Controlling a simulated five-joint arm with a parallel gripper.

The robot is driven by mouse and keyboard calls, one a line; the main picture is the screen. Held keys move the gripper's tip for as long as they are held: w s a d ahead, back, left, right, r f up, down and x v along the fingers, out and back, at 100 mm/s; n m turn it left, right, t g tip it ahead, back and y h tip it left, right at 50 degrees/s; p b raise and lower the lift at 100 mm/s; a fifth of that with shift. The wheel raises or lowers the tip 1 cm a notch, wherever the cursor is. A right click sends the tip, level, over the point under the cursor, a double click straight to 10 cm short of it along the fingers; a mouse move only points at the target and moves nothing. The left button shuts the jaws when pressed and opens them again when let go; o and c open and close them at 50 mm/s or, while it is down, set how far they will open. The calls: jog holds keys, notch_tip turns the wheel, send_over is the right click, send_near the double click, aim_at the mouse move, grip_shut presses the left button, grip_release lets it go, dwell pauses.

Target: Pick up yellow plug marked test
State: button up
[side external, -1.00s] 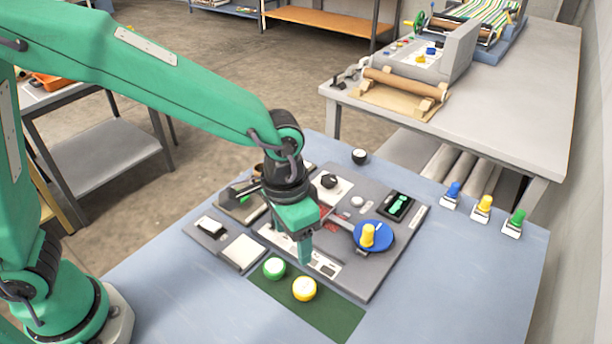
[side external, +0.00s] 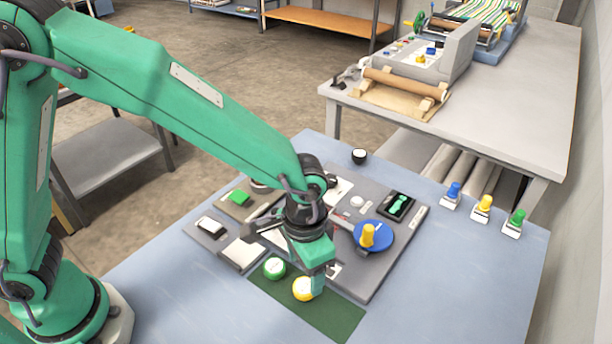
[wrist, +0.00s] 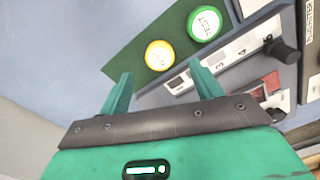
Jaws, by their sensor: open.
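A round yellow plug (side external: 302,289) with a pale marked top lies on the dark green mat (side external: 330,316). It also shows in the wrist view (wrist: 159,55), just beyond and between my fingertips; its lettering is too small to read surely. A round green plug (side external: 274,268) lies to its left, and in the wrist view (wrist: 205,23) its white top bears lettering like "TEST". My gripper (side external: 317,282) is open and empty, close to the yellow plug in the side view and partly overlapping its right edge. Contact cannot be told.
A grey control panel (side external: 375,280) lies behind the mat, with a blue disc (side external: 384,236) carrying a yellow knob. Blue, yellow and green knobs on small bases (side external: 482,207) stand at the right. The blue table front (side external: 190,300) is clear.

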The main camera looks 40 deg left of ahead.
aim_at(305, 286)
jog(key=shift+f, duration=2.6)
jog(key=c, duration=1.1)
